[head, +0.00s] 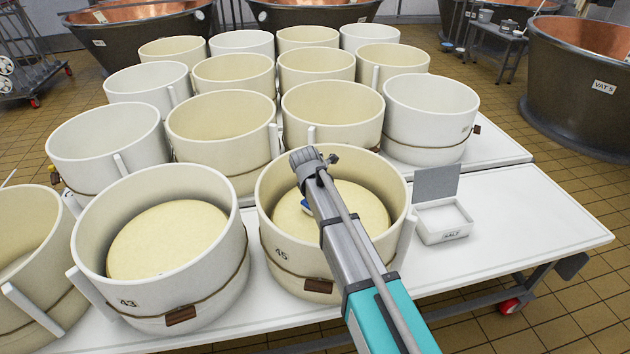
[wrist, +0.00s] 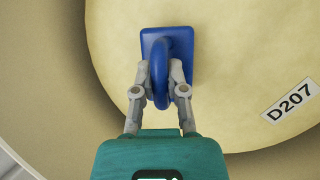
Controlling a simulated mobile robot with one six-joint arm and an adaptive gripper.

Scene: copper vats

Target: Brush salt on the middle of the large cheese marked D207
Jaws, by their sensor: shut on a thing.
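The large cheese marked D207 (wrist: 225,75) is a pale yellow wheel; its label (wrist: 290,100) lies to the right in the wrist view. My gripper (wrist: 161,78) is shut on the handle of a blue brush (wrist: 183,42). The brush is over the cheese, left of the label and toward the cheese's left side. Whether it touches the surface I cannot tell. In the head view a bit of blue brush (head: 306,205) shows beside my arm, which hides part of the cheese.
An open box marked SALT (head: 444,237) stands right of hoop 45, its grey lid raised. Hoop 43 (head: 165,290) with another cheese stands to the left. Several more hoops crowd behind. The white table (head: 530,235) is clear at the right.

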